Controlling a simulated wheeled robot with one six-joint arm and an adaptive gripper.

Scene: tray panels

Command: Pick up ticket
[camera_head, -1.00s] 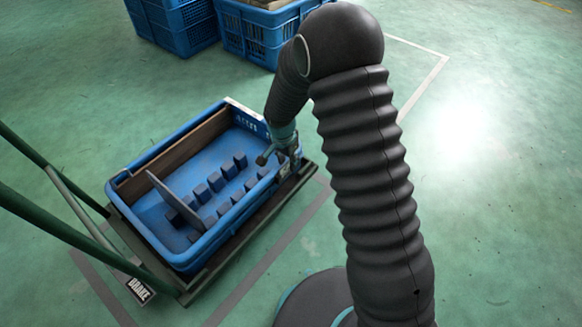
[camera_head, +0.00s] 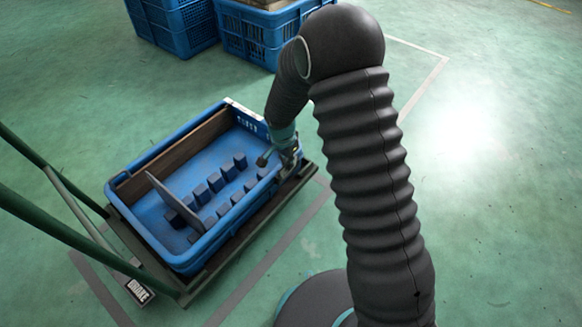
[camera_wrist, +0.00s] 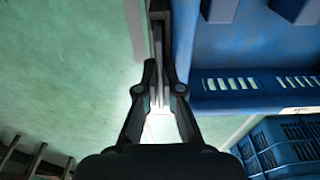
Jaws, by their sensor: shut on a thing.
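The ticket (camera_wrist: 158,62) shows in the wrist view as a thin pale strip, seen nearly edge-on, close along the outer wall of the blue crate (camera_wrist: 235,98). My gripper (camera_wrist: 160,78) is shut on it, one finger on each side. In the head view my gripper (camera_head: 289,158) is at the right end wall of the crate (camera_head: 188,262); the ticket cannot be made out there. I cannot tell whether the ticket still touches the crate.
The crate stands on a dark cart with green handle bars (camera_head: 52,226) at left. Inside are several dark blue blocks (camera_head: 216,182) and a grey panel (camera_head: 174,200) leaning at a slant. More blue crates (camera_head: 258,36) stand at the back. Green floor at right is open.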

